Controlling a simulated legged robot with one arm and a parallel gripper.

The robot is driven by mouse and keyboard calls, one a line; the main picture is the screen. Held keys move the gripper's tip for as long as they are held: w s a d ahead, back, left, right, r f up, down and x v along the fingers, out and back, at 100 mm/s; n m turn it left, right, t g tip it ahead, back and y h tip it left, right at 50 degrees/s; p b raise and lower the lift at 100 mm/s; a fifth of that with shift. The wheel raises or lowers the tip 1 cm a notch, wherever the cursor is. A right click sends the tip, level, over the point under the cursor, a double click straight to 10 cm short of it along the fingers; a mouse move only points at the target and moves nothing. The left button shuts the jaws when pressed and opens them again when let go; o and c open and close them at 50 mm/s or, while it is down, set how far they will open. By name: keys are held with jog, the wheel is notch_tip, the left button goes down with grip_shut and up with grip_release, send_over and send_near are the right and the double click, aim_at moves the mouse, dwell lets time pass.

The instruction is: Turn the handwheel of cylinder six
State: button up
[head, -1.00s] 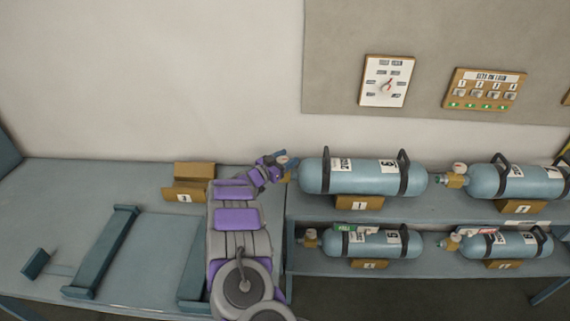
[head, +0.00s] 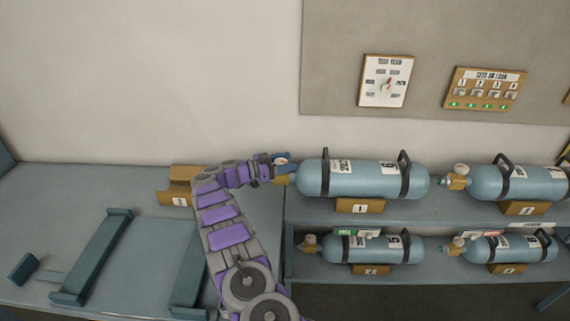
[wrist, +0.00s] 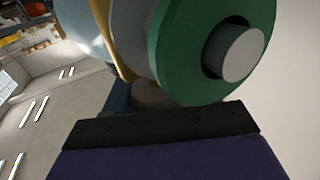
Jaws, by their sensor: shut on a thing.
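The upper left blue-grey cylinder (head: 350,180) lies on its side on the upper shelf, with its valve end to the left. Its labels are too small to read surely. My gripper (head: 284,165) is at that valve end. In the wrist view a green handwheel (wrist: 182,60) with a grey hub (wrist: 240,54) stands right above the dark pad of my gripper's finger (wrist: 165,125). My gripper is shut on this handwheel. The opposite finger is hidden in the wrist view. In the head view the handwheel is mostly hidden by my gripper.
Another cylinder (head: 512,182) lies to the right on the same shelf. Two smaller-looking cylinders, left (head: 375,249) and right (head: 510,248), lie on the lower shelf. An empty wooden cradle (head: 180,200) stands on the bench at left. Wall panels hang above.

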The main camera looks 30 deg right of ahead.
jog(key=shift+r+m+g+b, duration=0.15)
jog(key=shift+m+g+b, duration=0.15)
jog(key=shift+m+g, duration=0.45)
dwell(0.5)
jog(key=o, duration=1)
jog(key=shift+c, duration=0.2)
jog(key=shift+a, duration=0.1)
